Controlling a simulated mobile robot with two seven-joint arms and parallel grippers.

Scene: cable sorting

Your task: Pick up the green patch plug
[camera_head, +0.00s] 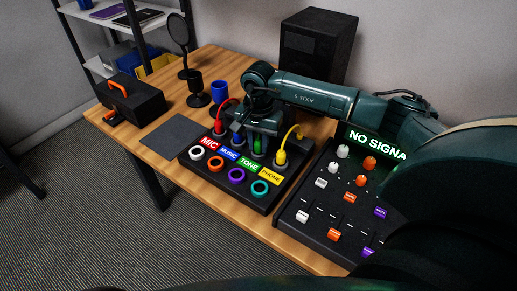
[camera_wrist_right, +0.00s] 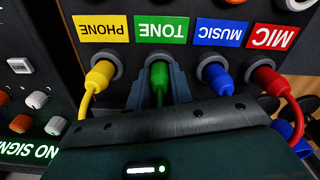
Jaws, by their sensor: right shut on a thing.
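The green patch plug (camera_head: 258,146) stands in the socket behind the green TONE label (camera_head: 249,164) on the black patch box (camera_head: 277,195). In the right wrist view the green plug (camera_wrist_right: 158,72) sits between the two fingers of my right gripper (camera_wrist_right: 158,88), its tip at the socket. My right gripper (camera_head: 260,138) is shut on it from above. The yellow plug (camera_wrist_right: 100,74) and the blue plug (camera_wrist_right: 216,77) stand close on either side, in the PHONE and MUSIC sockets. The red plug (camera_wrist_right: 263,78) is in the MIC socket. My left gripper is not in view.
The mixer (camera_head: 312,213) with knobs, sliders and a NO SIGNAL screen stands right of the box. A grey mat (camera_head: 172,134), a blue mug (camera_head: 220,91), a microphone (camera_head: 179,34), a black toolbox (camera_head: 131,100) and a speaker (camera_head: 314,45) are also on the table.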

